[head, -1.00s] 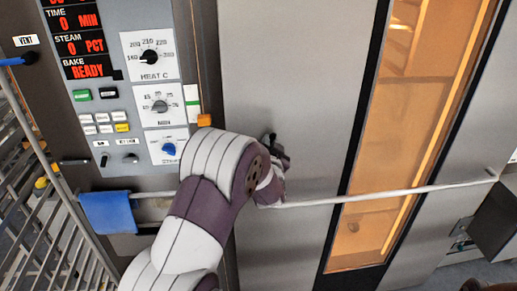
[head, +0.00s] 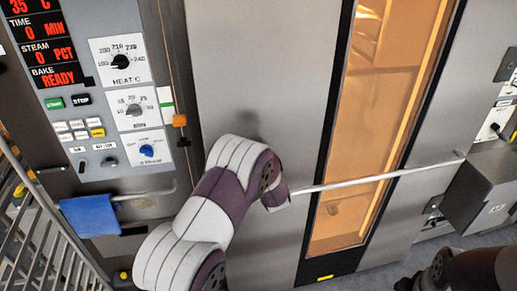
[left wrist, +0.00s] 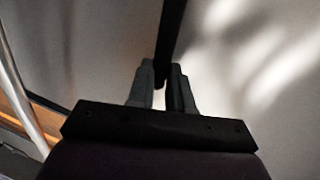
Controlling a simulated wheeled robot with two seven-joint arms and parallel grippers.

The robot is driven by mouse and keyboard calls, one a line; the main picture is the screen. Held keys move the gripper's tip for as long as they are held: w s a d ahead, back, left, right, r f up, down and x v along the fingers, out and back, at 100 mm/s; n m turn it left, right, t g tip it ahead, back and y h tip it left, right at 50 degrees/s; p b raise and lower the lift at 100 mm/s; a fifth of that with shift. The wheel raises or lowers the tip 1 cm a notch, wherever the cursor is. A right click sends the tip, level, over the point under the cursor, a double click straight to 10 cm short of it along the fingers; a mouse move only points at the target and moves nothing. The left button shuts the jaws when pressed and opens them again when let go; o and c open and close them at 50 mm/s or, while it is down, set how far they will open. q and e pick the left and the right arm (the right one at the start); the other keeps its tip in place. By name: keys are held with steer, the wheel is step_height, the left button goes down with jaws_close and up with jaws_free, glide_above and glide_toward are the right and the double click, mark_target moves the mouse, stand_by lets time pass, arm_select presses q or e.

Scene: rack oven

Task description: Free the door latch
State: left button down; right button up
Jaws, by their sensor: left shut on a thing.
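The oven door (head: 250,60) is a grey panel with a tall glowing window (head: 375,110), and it looks closed. My left arm reaches across to the door's left part. In the head view its gripper is hidden behind the wrist. In the left wrist view my left gripper (left wrist: 163,88) is shut on the end of a dark bar (left wrist: 172,30), which seems to be the latch lever. The lever is hidden in the head view. My right arm enters at the lower right. Its dark end (head: 435,270) is too unclear to show its fingers.
A pale horizontal rail (head: 380,178) crosses the door. The control panel (head: 75,110) stands at the left, with an orange piece (head: 180,120) by the door's edge. A blue cloth (head: 90,215) hangs below. A metal rack (head: 40,235) fills the lower left. A grey box (head: 485,185) juts out at the right.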

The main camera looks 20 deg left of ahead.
arm_select(q)
steer(key=shift+f+m, duration=0.3)
steer(key=shift+f, duration=0.1)
steer(key=c, duration=1)
jaws_free()
steer(key=shift+c, duration=0.2)
steer(key=b+v, duration=0.3)
steer(key=v, duration=0.9)
steer(key=shift+s+d+b, duration=0.2)
steer(key=shift+d+b, duration=0.05)
steer(key=shift+b, duration=0.05)
